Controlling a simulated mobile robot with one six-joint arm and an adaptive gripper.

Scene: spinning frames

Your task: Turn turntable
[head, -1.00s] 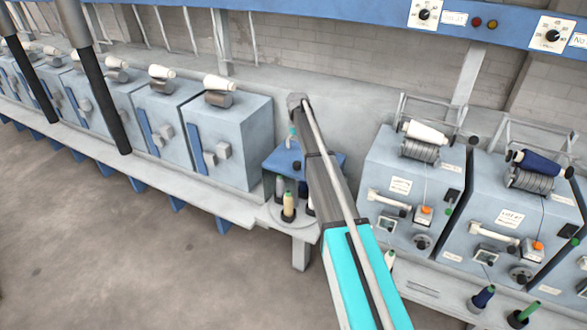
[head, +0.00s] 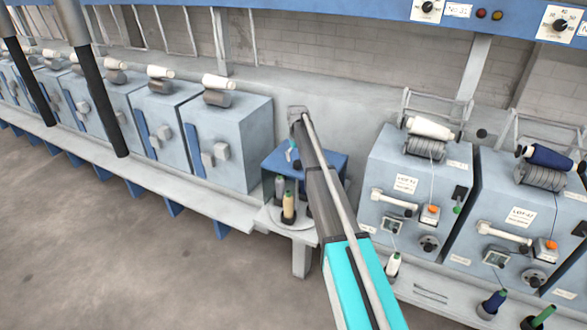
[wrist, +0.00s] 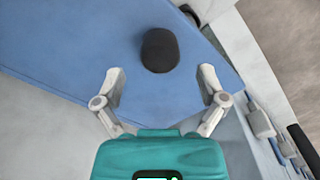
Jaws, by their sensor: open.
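The turntable shows as a pale round disc (head: 296,223) at the front of a small blue stand (head: 272,160) in the head view. A yellowish bobbin (head: 288,207) and a grey one (head: 279,189) stand on it. My arm covers its right part. In the wrist view a black rounded knob (wrist: 160,50) rises from the blue top (wrist: 70,45). My gripper (wrist: 161,73) is open and empty, its fingertips spread wider than the knob and a little short of it in the picture. I cannot tell its height. The head view mostly hides the gripper behind my arm.
Blue-grey machines stand close on the left (head: 230,140) and right (head: 410,190) of the stand. A white-and-green bobbin (head: 393,265) stands on the right ledge. A blue beam (head: 330,12) with dials runs overhead. Open floor (head: 120,260) lies in front.

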